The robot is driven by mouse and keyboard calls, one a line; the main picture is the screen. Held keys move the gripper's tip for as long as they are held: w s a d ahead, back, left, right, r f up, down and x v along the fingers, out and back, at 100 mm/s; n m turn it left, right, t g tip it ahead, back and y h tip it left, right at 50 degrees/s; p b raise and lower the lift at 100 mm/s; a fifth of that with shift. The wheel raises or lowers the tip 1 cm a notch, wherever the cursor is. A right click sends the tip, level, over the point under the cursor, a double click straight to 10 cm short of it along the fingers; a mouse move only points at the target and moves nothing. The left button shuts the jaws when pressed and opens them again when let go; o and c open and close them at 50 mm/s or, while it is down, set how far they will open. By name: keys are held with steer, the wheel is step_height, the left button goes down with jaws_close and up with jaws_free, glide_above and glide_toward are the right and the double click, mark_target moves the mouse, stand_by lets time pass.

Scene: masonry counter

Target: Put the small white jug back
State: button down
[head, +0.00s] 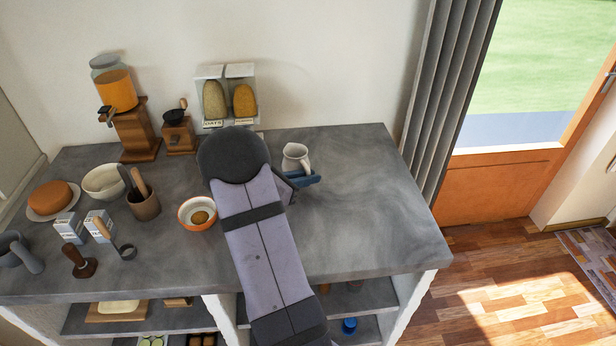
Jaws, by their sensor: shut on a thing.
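The small white jug (295,155) is upright toward the back right part of the grey counter (370,215). My gripper (303,178) is shut on the jug from its near side, with a blue finger part showing just below it. My arm reaches up from the bottom of the picture and hides the counter left of the jug. I cannot tell whether the jug's base touches the counter.
An orange bowl (197,213) stands just left of my arm. A wooden grinder (178,131), a dispenser (118,100) and a two-bay holder (227,97) stand along the back wall. The counter right of the jug is clear up to its edge.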

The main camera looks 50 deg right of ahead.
steer(key=shift+f, duration=0.1)
steer(key=c, duration=1.8)
jaws_free()
steer(key=shift+a+r, duration=0.15)
steer(key=shift+r, duration=0.05)
steer(key=b+v, duration=0.2)
steer(key=v, duration=0.9)
steer(key=shift+a+r, duration=0.15)
steer(key=shift+a, duration=0.15)
